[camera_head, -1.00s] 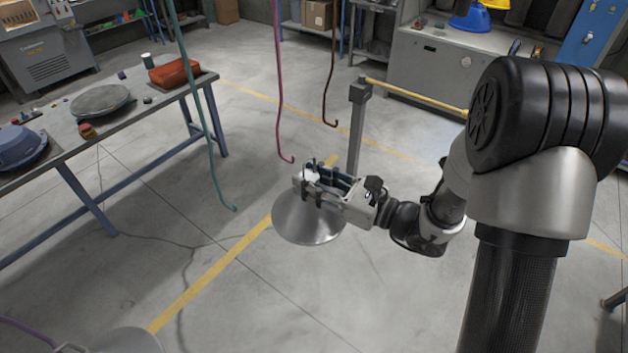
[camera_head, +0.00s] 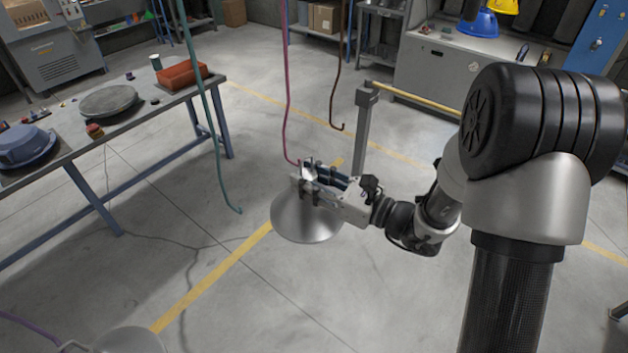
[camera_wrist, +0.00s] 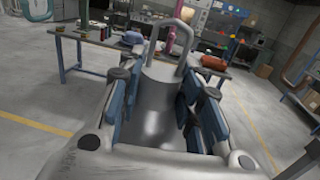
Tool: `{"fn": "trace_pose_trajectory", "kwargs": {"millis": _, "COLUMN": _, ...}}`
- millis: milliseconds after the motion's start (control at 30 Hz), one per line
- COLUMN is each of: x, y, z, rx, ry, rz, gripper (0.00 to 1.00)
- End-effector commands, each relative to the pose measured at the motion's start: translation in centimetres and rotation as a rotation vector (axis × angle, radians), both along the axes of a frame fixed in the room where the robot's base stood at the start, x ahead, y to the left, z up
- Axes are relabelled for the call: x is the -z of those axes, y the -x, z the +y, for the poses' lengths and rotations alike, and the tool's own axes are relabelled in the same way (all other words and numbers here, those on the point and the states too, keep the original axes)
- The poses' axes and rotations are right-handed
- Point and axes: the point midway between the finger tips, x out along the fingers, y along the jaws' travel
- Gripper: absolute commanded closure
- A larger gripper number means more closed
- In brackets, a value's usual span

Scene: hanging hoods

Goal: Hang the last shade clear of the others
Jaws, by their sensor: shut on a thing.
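My gripper (camera_head: 318,184) is shut on a grey metal shade (camera_head: 305,222), which hangs below its fingers, above the floor. In the wrist view the shade's neck (camera_wrist: 155,105) sits between the finger pads, with its wire loop (camera_wrist: 182,38) standing up. A pink cord (camera_head: 288,90) comes down to the gripper's left fingertips. In the wrist view the pink cord (camera_wrist: 171,14) shows behind the loop; I cannot tell whether its hook touches the loop. A teal cord with an empty hook (camera_head: 238,210) hangs left, a brown one with an empty hook (camera_head: 338,127) behind. Another shade (camera_head: 125,342) is partly visible at lower left.
A purple cord (camera_head: 30,331) runs towards the lower-left shade. A grey post (camera_head: 363,130) with a yellow rail (camera_head: 412,97) stands behind my gripper. The floor below is clear.

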Motion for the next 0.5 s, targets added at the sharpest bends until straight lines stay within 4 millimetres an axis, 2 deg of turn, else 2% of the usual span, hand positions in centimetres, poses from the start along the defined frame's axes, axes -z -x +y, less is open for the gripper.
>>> {"fn": "trace_pose_trajectory", "kwargs": {"millis": 500, "x": -0.02, "y": -0.43, "z": 0.52, "rx": 0.001, "ry": -0.001, "rz": -0.001, "gripper": 1.00}}
